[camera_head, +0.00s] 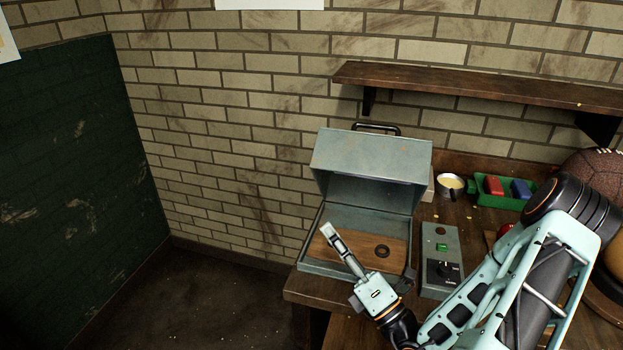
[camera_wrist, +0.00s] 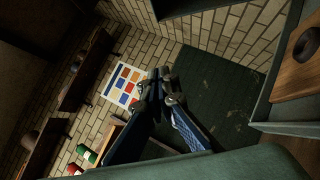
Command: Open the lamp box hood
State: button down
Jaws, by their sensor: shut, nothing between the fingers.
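The lamp box (camera_head: 312,238) is a grey-green metal box on the bench in the head view. Its hood (camera_head: 370,158) stands raised at the back, with a dark handle (camera_head: 376,128) on top. The open front shows a wooden panel (camera_head: 395,248) with a dark ring (camera_head: 382,251). My gripper (camera_head: 328,232) is shut and empty, in front of and over the left part of the panel, below the hood. Whether it touches the box cannot be told. In the wrist view my gripper (camera_wrist: 160,74) has its fingers together, and the panel (camera_wrist: 300,75) shows at the right.
A grey control box (camera_head: 441,262) with a green button and a knob stands right of the lamp box. Behind are a cup (camera_head: 450,186) and a green tray (camera_head: 483,199) with red and blue items. A wooden shelf (camera_head: 480,86) hangs above. Balls sit at the far right.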

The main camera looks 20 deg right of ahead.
jog(key=w+r+p, duration=0.1)
jog(key=w+r, duration=0.2)
jog(key=w, duration=0.2)
jog(key=w+r+m+h+p, duration=0.1)
jog(key=w+r, duration=0.2)
jog(key=w, duration=0.3)
jog(key=shift+d+r+t, duration=0.25)
jog(key=shift+r+t, duration=0.05)
jog(key=shift+r, duration=0.05)
